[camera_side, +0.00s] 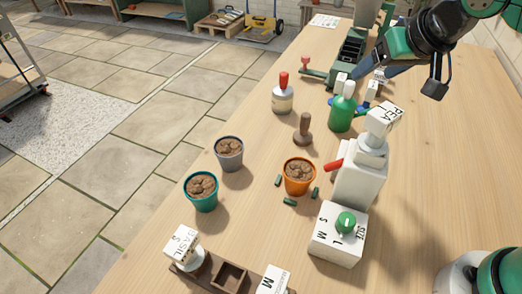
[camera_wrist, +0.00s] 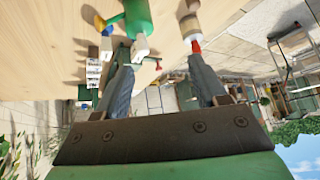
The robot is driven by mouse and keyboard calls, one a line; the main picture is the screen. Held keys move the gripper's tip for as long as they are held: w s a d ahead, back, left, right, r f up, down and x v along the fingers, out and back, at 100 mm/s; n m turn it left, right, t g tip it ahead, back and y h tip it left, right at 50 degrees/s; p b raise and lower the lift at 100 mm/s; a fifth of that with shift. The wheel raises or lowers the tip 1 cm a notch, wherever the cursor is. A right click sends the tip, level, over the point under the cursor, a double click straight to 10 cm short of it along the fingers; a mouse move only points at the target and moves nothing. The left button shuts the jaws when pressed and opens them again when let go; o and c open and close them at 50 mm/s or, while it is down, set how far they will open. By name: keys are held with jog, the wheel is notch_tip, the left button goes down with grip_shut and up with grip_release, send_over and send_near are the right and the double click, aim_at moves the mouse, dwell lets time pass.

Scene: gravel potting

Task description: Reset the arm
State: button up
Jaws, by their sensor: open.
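That view appears upside down. In the side view, the red-topped bottle (camera_side: 282,97) stands left of the green one. Part of the fingers is hard to separate from the items behind.
Grey (camera_side: 229,152), teal (camera_side: 202,190) and orange (camera_side: 299,175) pots hold brown fill. A white dispenser with a red lever (camera_side: 360,178) and a SIZE dial box (camera_side: 338,236) stand at right. A wooden stamp (camera_side: 303,128) stands mid-table. The table's right side is largely clear.

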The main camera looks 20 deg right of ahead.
jog(key=s+d+r+m+h, duration=0.1)
jog(key=s+d+m+h, duration=0.15)
jog(key=d, duration=0.55)
jog(key=s+a+f+n+y, duration=0.3)
jog(key=a+f+n, duration=0.1)
jog(key=a+f, duration=0.1)
jog(key=shift+s+a+f, duration=0.2)
jog(key=shift+f, duration=0.1)
